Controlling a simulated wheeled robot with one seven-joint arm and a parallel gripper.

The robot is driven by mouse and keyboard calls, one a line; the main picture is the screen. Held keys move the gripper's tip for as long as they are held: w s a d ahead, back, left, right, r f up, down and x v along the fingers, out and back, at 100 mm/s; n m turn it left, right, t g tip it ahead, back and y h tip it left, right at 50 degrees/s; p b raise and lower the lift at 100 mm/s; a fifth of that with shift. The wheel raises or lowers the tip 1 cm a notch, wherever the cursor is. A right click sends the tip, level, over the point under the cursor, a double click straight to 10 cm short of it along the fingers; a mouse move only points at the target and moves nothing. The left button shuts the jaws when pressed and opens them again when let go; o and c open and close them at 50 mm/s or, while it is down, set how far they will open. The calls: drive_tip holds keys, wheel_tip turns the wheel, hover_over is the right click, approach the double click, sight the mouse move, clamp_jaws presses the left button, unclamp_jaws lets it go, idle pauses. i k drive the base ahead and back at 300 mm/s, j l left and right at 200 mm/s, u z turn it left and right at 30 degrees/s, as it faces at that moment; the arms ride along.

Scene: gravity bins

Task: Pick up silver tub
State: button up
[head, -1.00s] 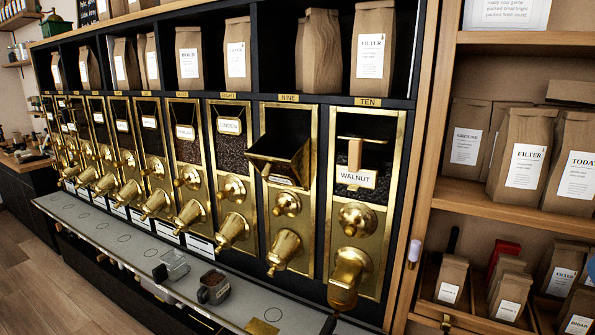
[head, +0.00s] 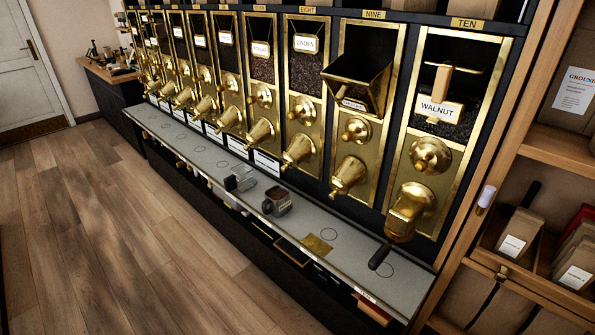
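Two small tubs stand side by side on the grey counter ledge below the bins. The left one is a clear, silvery-grey tub (head: 240,179) that looks empty. The right one is a dark grey tub (head: 277,201) with brown contents and a handle-like part on its right side. Which of them is called silver is not certain from their look; the left one is the paler. My gripper is not in view, and nothing is seen touching either tub.
Brass gravity bins (head: 300,125) with protruding spouts line the wall behind the ledge (head: 200,160). A black handle (head: 380,256) sticks out below bin ten's spout (head: 408,212). A brass plate (head: 317,245) lies right of the tubs. Wooden shelves stand at right. The floor (head: 130,235) is clear.

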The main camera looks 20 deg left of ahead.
sight(274, 203)
drive_tip(key=u, duration=0.25)
drive_tip(key=i+j+u, duration=0.1)
drive_tip(key=j+u, duration=0.25)
drive_tip(key=i+j+u, duration=0.1)
drive_tip(key=u, duration=0.25)
drive_tip(key=i+j+u, duration=0.15)
drive_tip(key=u, duration=0.2)
drive_tip(key=i+j+u, duration=0.3)
drive_tip(key=i+j, duration=0.65)
drive_tip(key=i, duration=0.15)
